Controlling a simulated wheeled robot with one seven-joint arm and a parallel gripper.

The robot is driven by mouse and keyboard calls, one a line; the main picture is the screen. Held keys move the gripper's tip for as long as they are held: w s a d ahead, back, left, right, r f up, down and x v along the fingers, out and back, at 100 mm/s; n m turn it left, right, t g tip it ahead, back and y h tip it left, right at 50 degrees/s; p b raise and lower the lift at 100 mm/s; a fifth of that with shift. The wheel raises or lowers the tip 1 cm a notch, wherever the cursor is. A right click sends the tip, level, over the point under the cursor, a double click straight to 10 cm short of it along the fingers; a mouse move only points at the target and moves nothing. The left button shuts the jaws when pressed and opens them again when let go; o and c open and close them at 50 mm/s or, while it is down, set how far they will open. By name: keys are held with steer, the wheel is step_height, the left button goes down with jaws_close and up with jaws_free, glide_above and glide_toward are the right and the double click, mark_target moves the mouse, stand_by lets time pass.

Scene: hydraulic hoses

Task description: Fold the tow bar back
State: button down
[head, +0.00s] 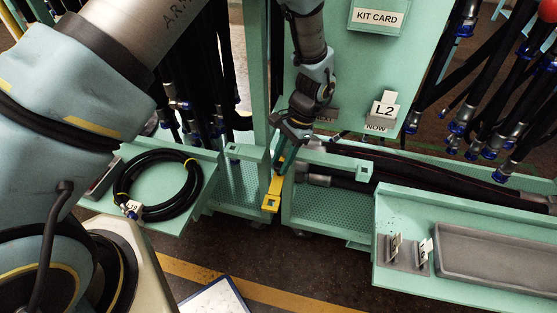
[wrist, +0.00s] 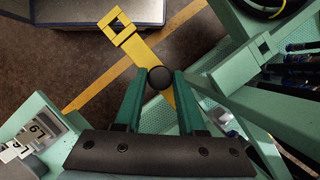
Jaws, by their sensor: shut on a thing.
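The tow bar (head: 272,196) is a flat yellow bar with a square eye at its end, at the front of the green cart in the head view. In the wrist view the tow bar (wrist: 143,52) runs up and left from between my fingers, its eye over the floor. My gripper (head: 280,168) points down at the bar. In the wrist view, the green fingers of my gripper (wrist: 160,82) are shut on a round black knob (wrist: 160,77) on the bar. The bar's pivot is hidden.
A coiled black hose (head: 160,186) lies on a green tray at left. A grey tray (head: 498,262) sits on a shelf at right, beside card holders. Hoses hang at both sides.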

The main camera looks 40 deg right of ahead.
stand_by(0.5)
steer(key=c, duration=0.5)
jaws_free()
steer(key=shift+r, duration=0.1)
step_height(320, 180, up, 10)
steer(key=b, duration=0.2)
